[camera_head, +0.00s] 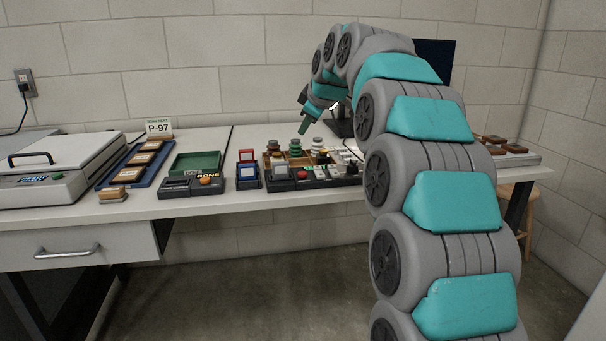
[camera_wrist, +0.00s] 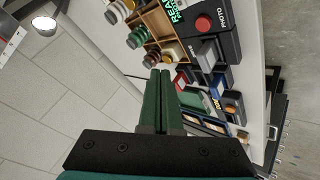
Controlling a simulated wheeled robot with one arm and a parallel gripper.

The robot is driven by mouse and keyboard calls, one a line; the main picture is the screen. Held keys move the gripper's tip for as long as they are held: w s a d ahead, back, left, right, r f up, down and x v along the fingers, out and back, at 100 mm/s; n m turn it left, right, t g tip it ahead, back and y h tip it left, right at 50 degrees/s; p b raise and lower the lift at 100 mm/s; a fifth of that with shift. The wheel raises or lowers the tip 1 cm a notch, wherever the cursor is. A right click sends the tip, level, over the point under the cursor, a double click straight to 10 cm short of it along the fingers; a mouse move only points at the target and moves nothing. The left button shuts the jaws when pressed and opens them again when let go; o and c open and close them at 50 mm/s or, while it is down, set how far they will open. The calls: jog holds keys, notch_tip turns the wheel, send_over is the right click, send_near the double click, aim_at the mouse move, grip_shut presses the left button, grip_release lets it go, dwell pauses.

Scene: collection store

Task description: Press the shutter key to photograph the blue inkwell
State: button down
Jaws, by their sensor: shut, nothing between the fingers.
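The photo box with its red shutter key (camera_wrist: 203,23) and a green lit "REA..." display (camera_wrist: 177,12) is at the upper right in the wrist view. In the head view the red key (camera_head: 302,175) is at the table's front. Several inkwells stand in a wooden rack (camera_head: 264,160) behind it; green ones (camera_wrist: 140,38) show in the wrist view. I cannot make out a blue inkwell. My gripper (camera_head: 303,127) is shut and empty, above the rack's rear and apart from the key. Its dark green fingers (camera_wrist: 158,76) are together in the wrist view.
A box marked DONE with an orange button (camera_head: 206,180), a green tray (camera_head: 195,163) and red and blue upright pieces (camera_head: 247,170) stand left of the rack. A sign reads P-97 (camera_head: 158,128). A white-lidded machine (camera_head: 60,168) fills the far left. Bare tabletop lies behind the rack.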

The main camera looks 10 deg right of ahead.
aim_at(305, 176)
jog(key=shift+f+b, duration=2.05)
jog(key=shift+f, duration=2.35)
jog(key=shift+f, duration=0.15)
jog(key=shift+f+b, duration=0.3)
jog(key=shift+b, duration=0.1)
jog(key=shift+f+b, duration=0.3)
jog(key=shift+f, duration=0.15)
jog(key=shift+r, duration=0.1)
jog(key=shift+r+p, duration=0.3)
jog(key=shift+r, duration=0.5)
jog(key=shift+r+p, duration=1.15)
jog(key=shift+r, duration=1.45)
